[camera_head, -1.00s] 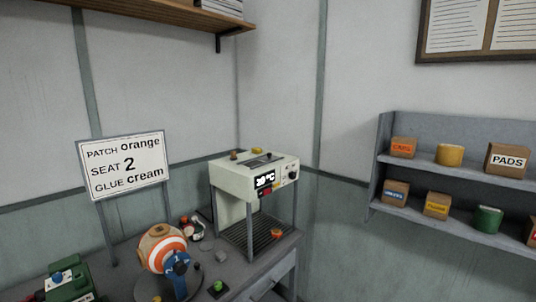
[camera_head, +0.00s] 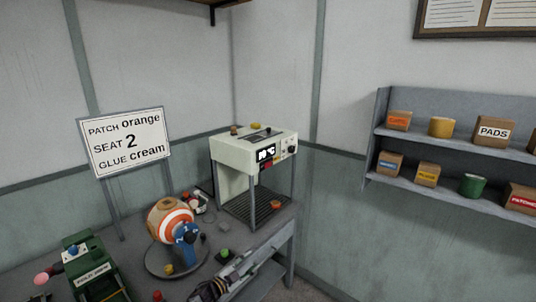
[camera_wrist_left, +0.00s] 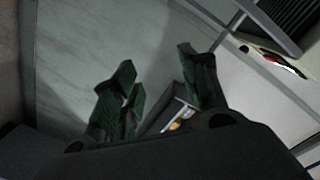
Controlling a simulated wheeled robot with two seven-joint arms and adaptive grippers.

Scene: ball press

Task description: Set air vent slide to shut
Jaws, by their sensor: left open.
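The white press machine (camera_head: 235,155) stands on the bench, with a lit display (camera_head: 266,153) and a dark knob on its front. Its top has a dark slotted strip (camera_head: 261,134), which looks like the air vent. The slide's position is too small to read. My left gripper (camera_head: 236,266) is low in front of the machine, well below its top and apart from it. In the left wrist view its dark green fingers (camera_wrist_left: 157,75) are spread with nothing between them. My right gripper is not in view.
A striped ball (camera_head: 170,220) sits on a round stand left of the machine. A green device (camera_head: 88,262) is at lower left. A sign (camera_head: 125,142) stands behind. A shelf (camera_head: 455,198) with boxes is on the right wall. The space above the machine is clear.

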